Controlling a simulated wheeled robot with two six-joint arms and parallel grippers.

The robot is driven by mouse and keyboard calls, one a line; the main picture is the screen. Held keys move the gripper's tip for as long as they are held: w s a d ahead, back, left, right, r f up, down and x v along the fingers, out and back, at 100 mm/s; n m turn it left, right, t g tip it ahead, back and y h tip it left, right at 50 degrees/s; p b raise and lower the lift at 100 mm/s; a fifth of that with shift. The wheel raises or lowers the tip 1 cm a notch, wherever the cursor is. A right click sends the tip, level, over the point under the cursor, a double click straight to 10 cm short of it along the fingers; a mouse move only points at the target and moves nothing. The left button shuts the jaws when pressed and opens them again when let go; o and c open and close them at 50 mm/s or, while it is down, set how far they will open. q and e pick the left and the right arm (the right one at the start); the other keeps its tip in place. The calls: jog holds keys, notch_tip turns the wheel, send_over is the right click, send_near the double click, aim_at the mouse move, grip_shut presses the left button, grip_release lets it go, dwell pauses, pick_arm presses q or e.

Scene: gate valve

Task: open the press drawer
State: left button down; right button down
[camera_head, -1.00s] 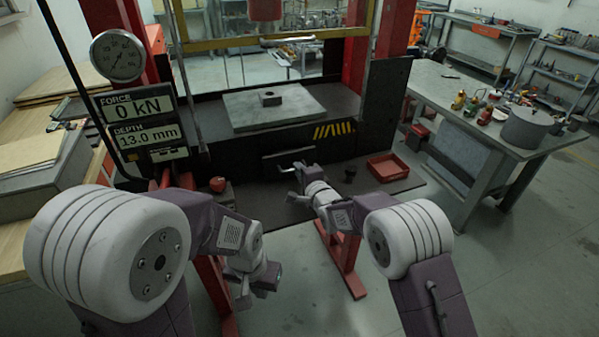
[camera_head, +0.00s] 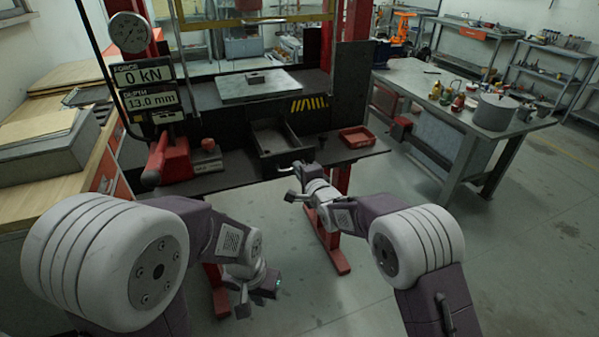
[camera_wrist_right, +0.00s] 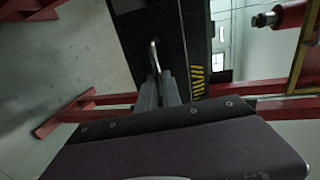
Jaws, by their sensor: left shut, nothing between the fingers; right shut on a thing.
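The press drawer (camera_head: 268,152) is a dark open-topped box below the press bed. It stands pulled out toward me, and its inside shows. In the right wrist view its dark front (camera_wrist_right: 152,28) carries a thin metal handle (camera_wrist_right: 154,52). My right gripper (camera_head: 290,181) is at the drawer front; in the right wrist view its fingers (camera_wrist_right: 166,90) are closed on the handle. My left gripper (camera_head: 244,303) hangs low at the lower left of centre, shut and empty, well away from the drawer.
A metal plate with a small block (camera_head: 256,78) lies on the press bed. A red tray (camera_head: 357,137) stands right of the drawer. A red lever device (camera_head: 172,160) stands to its left. A workbench (camera_head: 430,90) is at right. The floor in front is clear.

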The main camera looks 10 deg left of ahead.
jog(key=shift+w, duration=0.1)
jog(key=c, duration=1.5)
grip_release()
jog(key=shift+c, duration=0.2)
jog(key=shift+a, duration=0.1)
jog(key=b+v, duration=0.1)
jog(key=v, duration=0.8)
